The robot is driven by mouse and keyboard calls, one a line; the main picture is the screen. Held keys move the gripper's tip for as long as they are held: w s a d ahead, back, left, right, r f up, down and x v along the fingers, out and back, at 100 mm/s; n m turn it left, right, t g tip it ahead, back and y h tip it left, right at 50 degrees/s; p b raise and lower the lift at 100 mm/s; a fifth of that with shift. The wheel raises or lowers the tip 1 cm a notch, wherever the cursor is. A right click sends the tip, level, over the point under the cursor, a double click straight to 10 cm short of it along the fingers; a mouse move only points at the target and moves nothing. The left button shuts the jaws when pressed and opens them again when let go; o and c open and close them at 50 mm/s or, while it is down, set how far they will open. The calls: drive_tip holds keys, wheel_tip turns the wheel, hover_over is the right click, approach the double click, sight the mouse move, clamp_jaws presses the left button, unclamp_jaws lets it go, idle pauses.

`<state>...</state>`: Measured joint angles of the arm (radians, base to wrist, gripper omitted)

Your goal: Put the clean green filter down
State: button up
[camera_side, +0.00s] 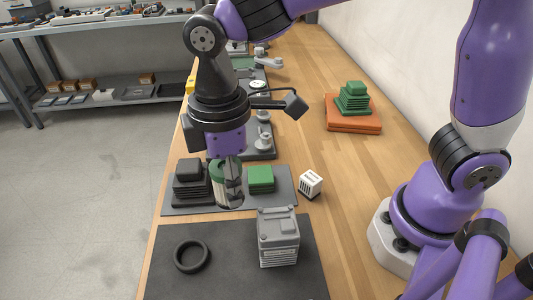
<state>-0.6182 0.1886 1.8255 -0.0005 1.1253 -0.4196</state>
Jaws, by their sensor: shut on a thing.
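My gripper (232,195) points down over the grey mat (282,200) and is shut on a pale cylinder with a green upper part, the green filter (217,171). The fingers hide part of it. The filter is between a black stacked block (190,182) on its left and a green block (260,178) on its right. I cannot tell whether its lower end touches the mat.
A dark mat (222,270) in front holds a black ring (192,255) and a grey compressor unit (278,238). A small white vented box (311,184) stands to the right. Green stacked pieces (352,98) sit on an orange base (353,122). Bare wood lies between.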

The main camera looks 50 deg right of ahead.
drive_tip(key=s+a+n, duration=0.6)
drive_tip(key=s+a, duration=0.1)
drive_tip(key=a, duration=0.2)
drive_tip(key=f, duration=1)
drive_tip(key=shift+s+f, duration=0.15)
drive_tip(key=shift+s, duration=0.05)
drive_tip(key=o, duration=1.1)
drive_tip(key=shift+f, duration=0.1)
drive_tip(key=shift+c, duration=0.2)
